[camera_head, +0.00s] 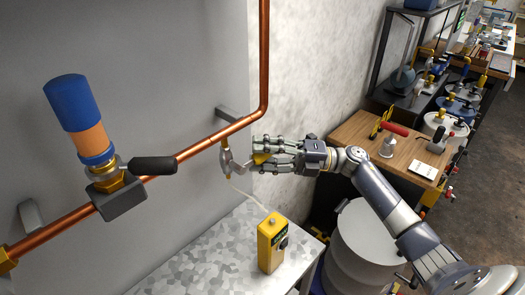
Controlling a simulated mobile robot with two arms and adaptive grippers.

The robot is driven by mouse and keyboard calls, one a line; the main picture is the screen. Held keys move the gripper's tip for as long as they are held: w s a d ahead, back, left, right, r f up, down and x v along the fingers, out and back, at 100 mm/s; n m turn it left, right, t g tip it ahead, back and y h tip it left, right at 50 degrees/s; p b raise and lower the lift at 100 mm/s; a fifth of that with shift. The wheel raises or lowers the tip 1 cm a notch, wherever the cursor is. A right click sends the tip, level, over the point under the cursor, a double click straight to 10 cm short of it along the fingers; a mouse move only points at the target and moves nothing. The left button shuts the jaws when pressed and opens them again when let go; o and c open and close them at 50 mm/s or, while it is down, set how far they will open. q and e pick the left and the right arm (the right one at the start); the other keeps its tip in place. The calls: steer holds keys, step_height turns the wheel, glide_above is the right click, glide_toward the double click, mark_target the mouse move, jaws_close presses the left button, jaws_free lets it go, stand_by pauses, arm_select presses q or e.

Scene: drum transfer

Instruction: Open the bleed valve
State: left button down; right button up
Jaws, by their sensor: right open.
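A small metal valve fitting (227,158), which looks like the bleed valve, hangs from the copper pipe (190,151) in the camera_head view. My left gripper is not in view.
A larger valve with a black handle (153,165) and a blue-and-orange cylinder (80,115) sits on the pipe at left. The speckled bench top (195,260) is mostly clear. A grey drum (365,240) and a wooden table (355,131) with tools stand at right.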

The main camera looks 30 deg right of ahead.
steer(key=shift+c, duration=0.6)
jaws_close()
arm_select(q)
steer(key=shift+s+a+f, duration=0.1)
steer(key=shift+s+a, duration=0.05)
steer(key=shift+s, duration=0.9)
